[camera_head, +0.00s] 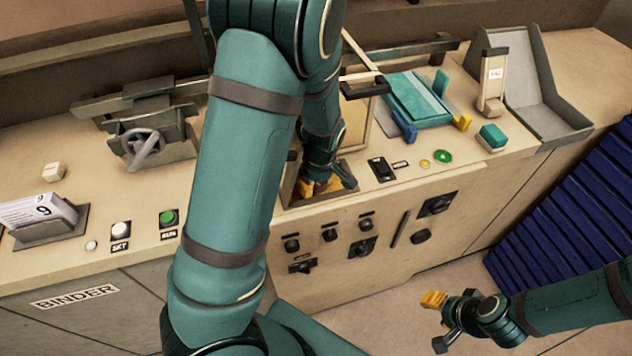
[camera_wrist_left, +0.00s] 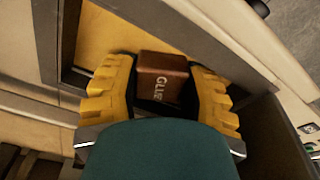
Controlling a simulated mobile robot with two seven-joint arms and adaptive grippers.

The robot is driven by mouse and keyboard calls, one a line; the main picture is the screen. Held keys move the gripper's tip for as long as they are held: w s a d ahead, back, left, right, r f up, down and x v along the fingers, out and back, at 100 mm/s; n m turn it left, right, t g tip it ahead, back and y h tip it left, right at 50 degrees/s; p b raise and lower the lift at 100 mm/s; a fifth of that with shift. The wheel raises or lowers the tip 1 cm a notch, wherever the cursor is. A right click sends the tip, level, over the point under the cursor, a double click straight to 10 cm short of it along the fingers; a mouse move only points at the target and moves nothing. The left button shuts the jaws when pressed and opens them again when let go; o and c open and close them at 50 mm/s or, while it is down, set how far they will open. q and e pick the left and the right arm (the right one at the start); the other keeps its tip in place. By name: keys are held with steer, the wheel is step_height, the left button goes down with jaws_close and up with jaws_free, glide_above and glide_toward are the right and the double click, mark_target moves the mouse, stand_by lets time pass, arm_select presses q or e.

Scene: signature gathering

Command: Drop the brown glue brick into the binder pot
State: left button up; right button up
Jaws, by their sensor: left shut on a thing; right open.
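My right gripper (camera_head: 438,318) is open and empty, low at the right.
A "BINDER" label (camera_head: 75,296) is on the counter's front at the left. A clamp-like device (camera_head: 152,148) with a handle stands behind it. Right of the opening are a black switch (camera_head: 381,169), a teal tray (camera_head: 418,98) and a grey chute (camera_head: 535,90). Knobs line the front panel.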

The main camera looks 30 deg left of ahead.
mark_target(319, 184)
arm_select(q)
steer(key=shift+f, duration=0.45)
steer(key=o, duration=1.1)
steer(key=r, duration=0.3)
steer(key=r+p, duration=0.1)
steer(key=r, duration=0.1)
steer(key=r+p, duration=0.1)
steer(key=r, duration=0.2)
steer(key=shift+s+d+r, duration=0.15)
steer(key=shift+d+r, duration=0.2)
steer(key=shift+d, duration=0.05)
